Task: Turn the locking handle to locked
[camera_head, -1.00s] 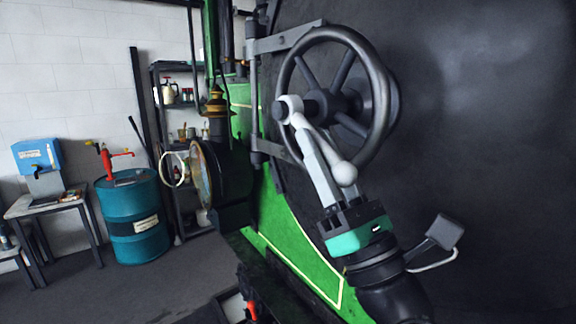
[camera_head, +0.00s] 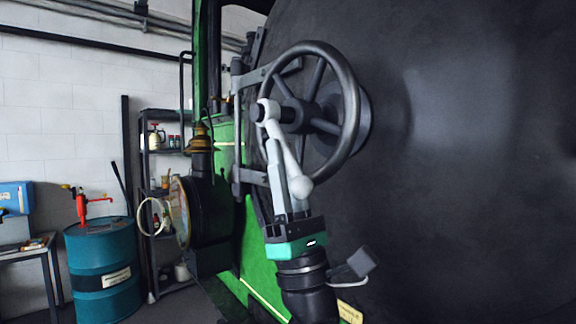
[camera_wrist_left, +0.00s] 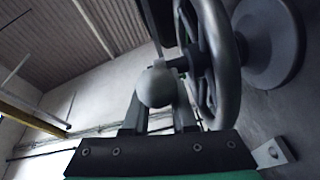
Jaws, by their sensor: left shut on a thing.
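The locking handle (camera_head: 283,152) is a light grey lever with a round ball end. It hangs from the hub in front of a dark spoked handwheel (camera_head: 318,110), pointing down and slightly right. My left gripper (camera_head: 287,180) comes from below, and its fingers are shut on the handle just above the ball. In the left wrist view the ball end (camera_wrist_left: 156,87) shows between the fingers, with the handwheel (camera_wrist_left: 218,60) behind it to the right. The handle's upper part is mostly hidden there. My right gripper is not in view.
The handwheel sits on a large dark round door (camera_head: 470,140) that fills the right side. A hinge bar (camera_head: 237,130) stands left of the wheel. A teal drum (camera_head: 103,270), shelves and a round lamp-like part (camera_head: 183,212) stand further left.

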